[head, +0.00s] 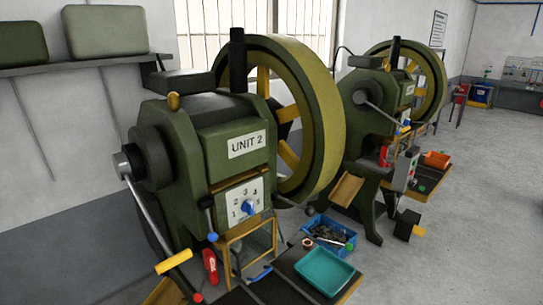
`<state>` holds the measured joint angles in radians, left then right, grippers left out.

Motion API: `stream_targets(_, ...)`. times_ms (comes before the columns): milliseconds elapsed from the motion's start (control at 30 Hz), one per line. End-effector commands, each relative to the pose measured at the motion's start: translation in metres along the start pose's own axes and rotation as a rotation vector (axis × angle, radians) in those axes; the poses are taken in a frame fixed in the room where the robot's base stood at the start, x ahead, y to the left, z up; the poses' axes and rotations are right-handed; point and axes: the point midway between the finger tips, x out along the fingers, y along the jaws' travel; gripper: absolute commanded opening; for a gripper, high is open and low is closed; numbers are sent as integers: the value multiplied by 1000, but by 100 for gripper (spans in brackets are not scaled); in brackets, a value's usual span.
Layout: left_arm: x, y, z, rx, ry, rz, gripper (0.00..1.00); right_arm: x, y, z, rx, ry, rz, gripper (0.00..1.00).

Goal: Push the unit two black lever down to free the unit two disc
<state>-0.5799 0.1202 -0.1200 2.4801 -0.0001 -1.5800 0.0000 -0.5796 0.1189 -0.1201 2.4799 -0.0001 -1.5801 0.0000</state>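The green press labelled UNIT 2 (247,144) stands in the left middle of the head view. A black upright bar (237,62) rises from its top, beside the wheel. A shorter dark lever (207,203) with a blue knob hangs at the front beside the numbered dial (247,205). I cannot tell which of these is the black lever. A large olive disc-shaped wheel (325,125) with yellow spokes is mounted upright on the press's right side; its left part is hidden behind the body. Neither of my grippers shows.
A teal tray (324,271) and a blue crate (330,235) are at lower right. A second similar press (375,120) stands behind. Open floor lies at right.

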Motion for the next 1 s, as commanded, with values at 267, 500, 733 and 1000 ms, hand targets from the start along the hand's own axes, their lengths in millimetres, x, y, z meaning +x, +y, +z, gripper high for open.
stream_targets(267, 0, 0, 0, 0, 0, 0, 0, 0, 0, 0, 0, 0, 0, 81)
stream_targets(500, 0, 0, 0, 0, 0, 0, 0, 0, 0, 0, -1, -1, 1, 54)
stream_targets(733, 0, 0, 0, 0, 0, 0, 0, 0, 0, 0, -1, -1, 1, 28)
stream_targets(1000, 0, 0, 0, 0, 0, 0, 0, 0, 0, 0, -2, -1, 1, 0)
